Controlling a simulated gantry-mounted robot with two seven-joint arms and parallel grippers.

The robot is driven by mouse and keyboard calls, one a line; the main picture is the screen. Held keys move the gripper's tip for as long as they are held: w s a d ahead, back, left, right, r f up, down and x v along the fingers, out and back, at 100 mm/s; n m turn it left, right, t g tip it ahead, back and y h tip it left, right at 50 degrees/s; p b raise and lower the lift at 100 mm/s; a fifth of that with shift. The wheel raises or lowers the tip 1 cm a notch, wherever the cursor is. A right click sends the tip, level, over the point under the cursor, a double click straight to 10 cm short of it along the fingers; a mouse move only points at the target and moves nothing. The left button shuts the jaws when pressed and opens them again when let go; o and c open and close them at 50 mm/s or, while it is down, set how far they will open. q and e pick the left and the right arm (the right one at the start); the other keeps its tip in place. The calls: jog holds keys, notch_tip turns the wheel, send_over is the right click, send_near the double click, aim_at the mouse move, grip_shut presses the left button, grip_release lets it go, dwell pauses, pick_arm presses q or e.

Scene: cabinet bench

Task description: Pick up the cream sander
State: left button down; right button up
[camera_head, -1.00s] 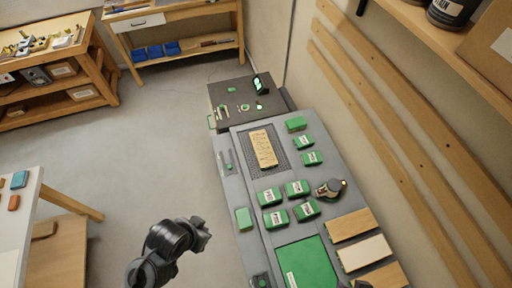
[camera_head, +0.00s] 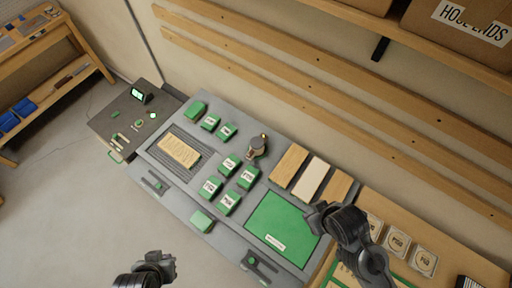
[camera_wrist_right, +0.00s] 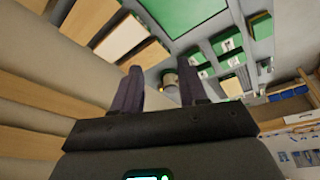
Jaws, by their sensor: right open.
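The sander (camera_head: 257,146), a small rounded grey-and-cream tool with a brass-coloured spot, stands on the grey bench between the green boxes and the wooden strips. It also shows in the right wrist view (camera_wrist_right: 169,79), small and partly hidden beyond the fingers. My right gripper (camera_head: 318,214) is over the green mat's right edge, apart from the sander. In the right wrist view its dark fingers (camera_wrist_right: 161,88) are spread with nothing between them. My left gripper (camera_head: 166,266) is off the bench's front at the lower left; its jaw opening is too small to make out.
Several green labelled boxes (camera_head: 230,163) stand left of the sander. Wooden and pale strips (camera_head: 289,166) and a green mat (camera_head: 283,228) lie to its right. A ribbed tray (camera_head: 171,166) holds a wooden piece. Wall rails (camera_head: 290,60) run behind the bench.

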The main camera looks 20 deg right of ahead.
jog(key=shift+a, duration=0.1)
dwell(0.3)
jog(key=o, duration=1.1)
